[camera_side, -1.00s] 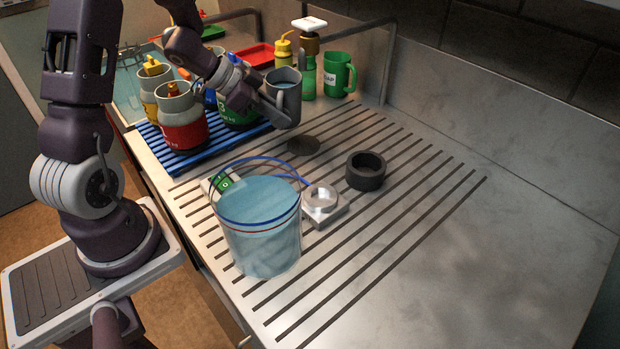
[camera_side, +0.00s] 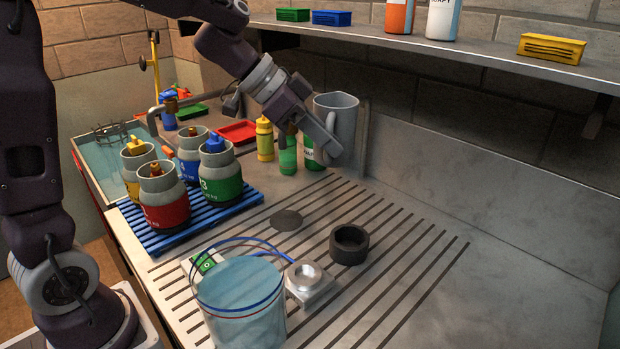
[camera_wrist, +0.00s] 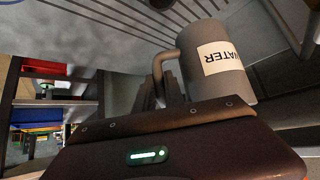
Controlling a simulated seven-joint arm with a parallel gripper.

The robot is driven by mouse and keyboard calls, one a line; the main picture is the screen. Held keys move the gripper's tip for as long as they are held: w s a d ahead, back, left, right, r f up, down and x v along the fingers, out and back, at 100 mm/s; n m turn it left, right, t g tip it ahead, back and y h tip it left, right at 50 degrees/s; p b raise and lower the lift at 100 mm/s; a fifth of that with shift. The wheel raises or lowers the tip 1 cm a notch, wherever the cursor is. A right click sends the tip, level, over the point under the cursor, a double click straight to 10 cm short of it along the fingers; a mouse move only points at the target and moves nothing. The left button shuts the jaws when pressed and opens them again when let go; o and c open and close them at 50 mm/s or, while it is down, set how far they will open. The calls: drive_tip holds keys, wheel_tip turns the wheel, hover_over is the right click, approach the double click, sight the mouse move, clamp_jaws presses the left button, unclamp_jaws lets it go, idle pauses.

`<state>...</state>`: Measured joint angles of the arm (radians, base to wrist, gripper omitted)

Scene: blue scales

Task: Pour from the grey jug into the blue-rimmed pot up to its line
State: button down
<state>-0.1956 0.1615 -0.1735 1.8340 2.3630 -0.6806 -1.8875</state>
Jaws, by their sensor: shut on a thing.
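The grey jug (camera_side: 343,118) is held upright or nearly so above the back of the counter. In the wrist view the jug (camera_wrist: 190,60) shows a white label reading WATER, upside down in that picture. My gripper (camera_side: 331,146) is shut on the jug's handle; the fingers (camera_wrist: 163,94) also show in the wrist view. The jug's contents are hidden. The clear blue-rimmed pot (camera_side: 240,318) stands at the front, well apart from the jug. It looks pale blue inside, with a red line below the blue rim. I cannot tell its exact fill level.
Several labelled bottles stand on a blue slatted rack (camera_side: 160,238) at left. A black ring (camera_side: 349,245) and a small metal scale-like block (camera_side: 308,283) lie near the pot. A shelf (camera_side: 440,55) runs above; the right counter is clear.

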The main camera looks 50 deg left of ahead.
drive_tip(key=s+d+r+m+g+h, duration=0.1)
drive_tip(key=s+d+r, duration=0.8)
drive_tip(key=s+r, duration=0.4)
drive_tip(key=s+d+f+n, duration=0.1)
drive_tip(key=s+f, duration=0.1)
drive_tip(key=s, duration=0.9)
drive_tip(key=s+d+f+n, duration=0.1)
drive_tip(key=s+d+f, duration=0.1)
drive_tip(key=s, duration=0.9)
drive_tip(key=shift+s+d+f+t, duration=0.3)
drive_tip(key=shift+f, duration=0.25)
drive_tip(key=shift+w+a+f+n+g+h, duration=0.2)
drive_tip(key=shift+w+a+n+g, duration=0.2)
drive_tip(key=shift+w+a, duration=0.3)
drive_tip(key=shift+w+a+f+n+g+h, duration=0.25)
drive_tip(key=shift+w+a+g, duration=0.2)
drive_tip(key=shift+w, duration=0.35)
drive_tip(key=shift+w+a+f+n+g+h, duration=0.15)
drive_tip(key=shift+w+a+n+g, duration=0.2)
drive_tip(key=shift+w+a, duration=0.35)
drive_tip(key=shift+d, duration=0.1)
